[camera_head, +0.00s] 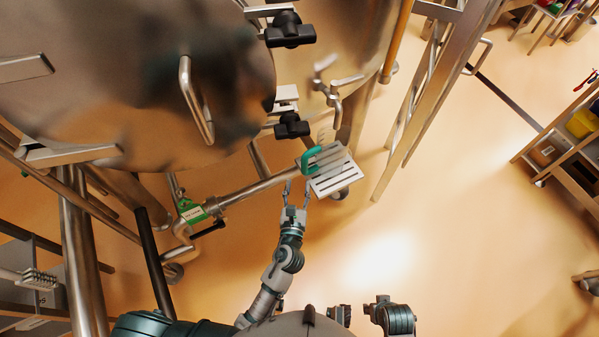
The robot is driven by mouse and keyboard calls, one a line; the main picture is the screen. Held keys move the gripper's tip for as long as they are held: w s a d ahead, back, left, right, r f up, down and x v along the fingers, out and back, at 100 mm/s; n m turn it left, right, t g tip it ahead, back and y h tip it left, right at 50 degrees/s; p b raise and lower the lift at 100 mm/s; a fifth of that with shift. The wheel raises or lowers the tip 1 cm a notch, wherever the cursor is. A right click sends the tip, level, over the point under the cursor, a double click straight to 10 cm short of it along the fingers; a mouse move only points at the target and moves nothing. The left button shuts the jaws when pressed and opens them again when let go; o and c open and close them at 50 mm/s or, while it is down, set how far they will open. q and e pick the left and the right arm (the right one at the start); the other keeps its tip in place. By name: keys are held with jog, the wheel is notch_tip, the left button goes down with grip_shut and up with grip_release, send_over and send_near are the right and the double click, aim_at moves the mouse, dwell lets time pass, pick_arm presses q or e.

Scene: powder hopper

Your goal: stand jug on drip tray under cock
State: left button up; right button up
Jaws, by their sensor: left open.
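The jug has a green handle (310,160) and a clear body that is hard to make out. It appears to stand upright at the upper left part of the drip tray (334,178), a slotted metal plate. The metal cock (335,92) is just above the tray in the picture. My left gripper (297,185) is open, with its fingers just below and left of the green handle and apparently empty. Part of what looks like my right gripper (340,315) shows at the bottom edge. Its jaws are unclear.
A large steel vessel (130,90) with black-knobbed clamps (290,30) fills the upper left. Steel pipes and legs run below it, and a metal ladder-like frame (430,100) stands right of the tray. Open floor lies to the right, before a shelf (565,150).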

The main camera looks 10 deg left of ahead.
pick_arm(q)
jog(key=s+d, duration=0.2)
jog(key=s, duration=0.2)
jog(key=s+a+f+n+g+y, duration=0.25)
jog(key=a+f+n, duration=0.25)
jog(key=a+n, duration=0.25)
jog(key=s+a+f+n+g+y, duration=0.1)
jog(key=s+a+f+n+g, duration=0.4)
jog(key=n, duration=0.4)
jog(key=s+a+f+n+g+h, duration=0.1)
jog(key=s+f+n+g, duration=0.3)
jog(key=s+n, duration=0.4)
jog(key=s+a+f+n+g+h, duration=0.1)
jog(key=s+f+n+g+h, duration=0.2)
jog(key=s+n, duration=0.5)
jog(key=shift+s+a+f+n+g, duration=0.15)
jog(key=shift+a+f+n+g, duration=0.15)
jog(key=shift+f+n+g, duration=0.2)
pick_arm(e)
jog(key=shift+w+d+r, duration=0.2)
jog(key=shift+w+d, duration=0.1)
jog(key=shift+d, duration=0.15)
pick_arm(q)
jog(key=shift+d, duration=0.1)
pick_arm(e)
jog(key=shift+s+d, duration=0.2)
jog(key=shift+d, duration=0.05)
